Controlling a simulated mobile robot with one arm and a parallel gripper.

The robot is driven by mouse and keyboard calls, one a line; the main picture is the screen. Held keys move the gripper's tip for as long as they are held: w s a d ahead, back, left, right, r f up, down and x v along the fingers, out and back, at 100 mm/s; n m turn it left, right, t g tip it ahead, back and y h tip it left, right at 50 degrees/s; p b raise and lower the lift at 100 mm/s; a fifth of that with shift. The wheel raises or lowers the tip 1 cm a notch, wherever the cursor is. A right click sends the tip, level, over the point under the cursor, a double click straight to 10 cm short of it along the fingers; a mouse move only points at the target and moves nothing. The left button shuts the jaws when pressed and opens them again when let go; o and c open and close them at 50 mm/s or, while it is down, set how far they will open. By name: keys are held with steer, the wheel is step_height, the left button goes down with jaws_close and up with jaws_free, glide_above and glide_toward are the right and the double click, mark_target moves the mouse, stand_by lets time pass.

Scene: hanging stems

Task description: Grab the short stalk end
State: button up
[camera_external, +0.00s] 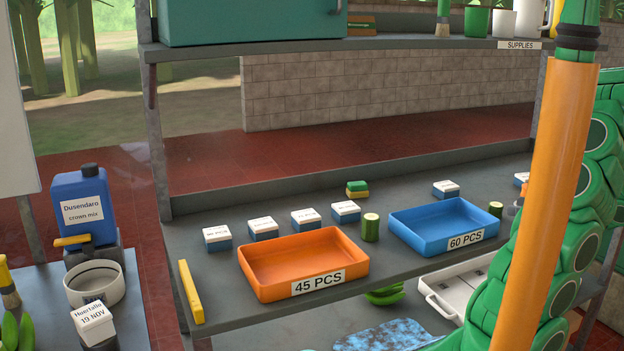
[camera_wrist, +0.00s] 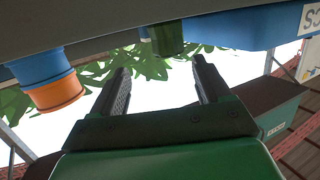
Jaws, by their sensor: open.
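Two short, dark green stalk ends stand upright on the shelf in the external view. One (camera_external: 370,227) is between the orange and blue trays, and the other (camera_external: 496,209) is just right of the blue tray. In the wrist view a green stalk piece (camera_wrist: 168,38) shows at the top, beside a blue tray; I cannot tell which of the two it is. My gripper (camera_wrist: 160,80) is open and empty in the wrist view, its fingers pointing toward that piece with a gap between. The gripper is not visible in the external view.
The orange tray (camera_external: 260,287) marked 45 PCS and blue tray (camera_external: 429,248) marked 60 PCS are empty. Several small labelled boxes (camera_external: 263,229) stand behind them. A blue and orange cylinder (camera_wrist: 50,80) is left of my gripper. The upper shelf (camera_external: 350,48) overhangs.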

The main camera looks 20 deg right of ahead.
mark_target(496, 204)
steer(key=shift+s+a+f+n+y, duration=0.3)
steer(key=shift+a+f, duration=0.05)
steer(key=shift+a, duration=0.25)
steer(key=shift+x, duration=3.75)
steer(key=shift+d+f, duration=0.1)
steer(key=shift+d, duration=0.05)
steer(key=c, duration=1)
steer(key=shift+c, duration=0.2)
